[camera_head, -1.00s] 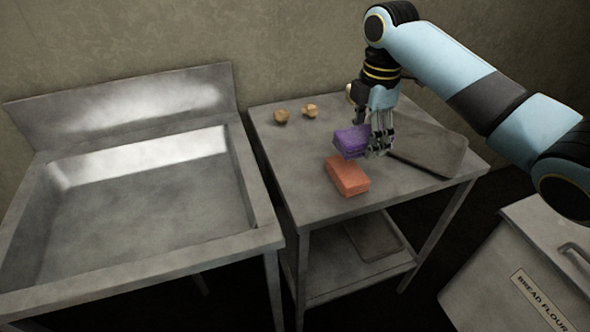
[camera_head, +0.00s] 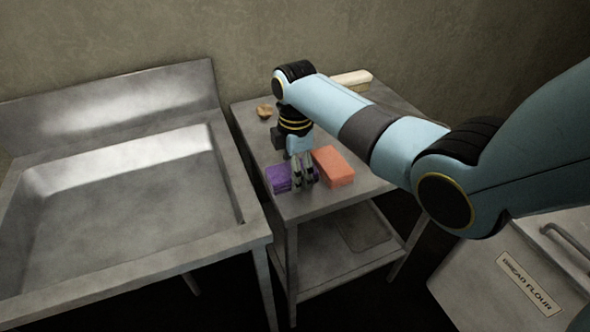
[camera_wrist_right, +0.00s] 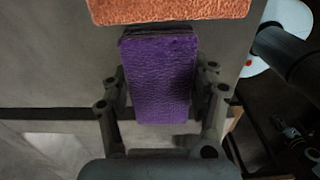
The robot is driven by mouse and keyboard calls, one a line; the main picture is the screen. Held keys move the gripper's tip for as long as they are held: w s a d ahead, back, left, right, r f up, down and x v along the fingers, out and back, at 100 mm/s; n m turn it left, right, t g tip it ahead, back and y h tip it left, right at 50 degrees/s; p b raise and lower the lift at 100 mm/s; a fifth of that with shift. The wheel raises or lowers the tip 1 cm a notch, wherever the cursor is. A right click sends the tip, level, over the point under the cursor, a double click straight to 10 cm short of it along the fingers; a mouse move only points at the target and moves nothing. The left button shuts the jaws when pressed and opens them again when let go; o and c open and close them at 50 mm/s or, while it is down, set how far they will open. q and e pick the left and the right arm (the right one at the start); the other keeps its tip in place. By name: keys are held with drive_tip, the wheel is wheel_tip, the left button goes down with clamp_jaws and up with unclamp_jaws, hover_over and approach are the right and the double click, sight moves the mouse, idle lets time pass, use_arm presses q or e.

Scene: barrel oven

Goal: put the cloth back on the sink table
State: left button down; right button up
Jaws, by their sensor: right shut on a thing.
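A folded purple cloth (camera_head: 278,179) is at the front left corner of the small metal table (camera_head: 320,208) beside the sink. My right gripper (camera_head: 304,175) points down and is shut on it. In the right wrist view the purple cloth (camera_wrist_right: 158,80) lies between the two fingers (camera_wrist_right: 162,88). Whether it touches the tabletop is hard to tell. A folded orange cloth (camera_head: 333,166) lies on the table just right of my gripper, and its edge shows at the top of the right wrist view (camera_wrist_right: 165,9). My left gripper is not in view.
A metal sink (camera_head: 125,205) stands left of the table, with a narrow gap between. A small brown object (camera_head: 264,111) and a pale block-like item (camera_head: 351,79) are at the table's back. A bread flour bin (camera_head: 500,275) stands at lower right. My arm hides much of the tabletop.

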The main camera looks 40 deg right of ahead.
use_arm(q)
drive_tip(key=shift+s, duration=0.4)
use_arm(e)
drive_tip(key=o, duration=1)
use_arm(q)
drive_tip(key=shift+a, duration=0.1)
use_arm(e)
drive_tip(key=shift+o, duration=0.2)
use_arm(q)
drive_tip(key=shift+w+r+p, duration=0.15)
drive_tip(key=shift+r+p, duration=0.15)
use_arm(e)
wheel_tip(320, 180, up, 12)
drive_tip(key=shift+r, duration=0.1)
